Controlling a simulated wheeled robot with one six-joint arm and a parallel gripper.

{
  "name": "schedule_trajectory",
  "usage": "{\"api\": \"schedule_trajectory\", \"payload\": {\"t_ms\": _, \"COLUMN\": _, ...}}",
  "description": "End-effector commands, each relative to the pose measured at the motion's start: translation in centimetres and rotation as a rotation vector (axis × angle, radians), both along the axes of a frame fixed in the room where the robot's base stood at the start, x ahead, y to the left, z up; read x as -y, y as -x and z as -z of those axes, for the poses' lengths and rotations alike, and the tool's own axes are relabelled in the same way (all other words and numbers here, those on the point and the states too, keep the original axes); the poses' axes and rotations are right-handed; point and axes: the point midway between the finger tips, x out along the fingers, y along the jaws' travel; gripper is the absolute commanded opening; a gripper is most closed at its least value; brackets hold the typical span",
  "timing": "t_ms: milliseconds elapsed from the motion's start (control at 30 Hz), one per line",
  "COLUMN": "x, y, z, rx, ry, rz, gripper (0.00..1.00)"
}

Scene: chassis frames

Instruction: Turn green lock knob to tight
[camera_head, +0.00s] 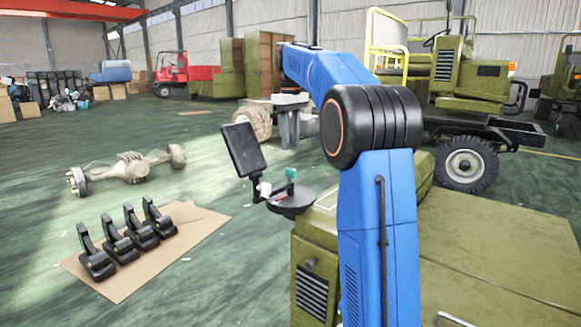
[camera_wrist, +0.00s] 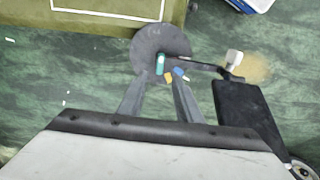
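The green lock knob (camera_head: 291,173) stands upright on a dark round plate (camera_head: 296,203), beside a small arm bearing a black rectangular panel (camera_head: 244,149). In the wrist view the green knob (camera_wrist: 160,63) lies over the lower part of the grey disc (camera_wrist: 150,42), just beyond my fingertips. My gripper (camera_wrist: 162,80) is open, its two grey fingers apart with nothing clearly between them. Small blue and yellow pieces (camera_wrist: 168,77) show near the fingertips. In the head view my gripper (camera_head: 290,145) points down behind the knob; its depth from the knob is hard to tell.
An olive-green cabinet (camera_head: 500,240) stands right of the plate. Several black pedal-like parts (camera_head: 120,240) lie on cardboard (camera_head: 190,240) at the left. An axle (camera_head: 130,168) lies on the floor; an olive vehicle (camera_head: 465,165) stands behind. The black panel (camera_wrist: 247,115) is close on the right in the wrist view.

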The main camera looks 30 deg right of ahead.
Motion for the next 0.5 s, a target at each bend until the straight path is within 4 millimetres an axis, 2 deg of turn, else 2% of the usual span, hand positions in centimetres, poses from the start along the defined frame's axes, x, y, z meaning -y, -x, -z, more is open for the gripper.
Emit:
{"api": "schedule_trajectory", "payload": {"t_ms": 300, "x": 0.0, "y": 0.1, "z": 5.6, "rx": -0.002, "ry": 0.0, "rz": 0.0, "gripper": 0.31}}
{"api": "schedule_trajectory", "payload": {"t_ms": 500, "x": 0.0, "y": 0.0, "z": 8.1, "rx": -0.001, "ry": -0.001, "rz": 0.0, "gripper": 0.31}}
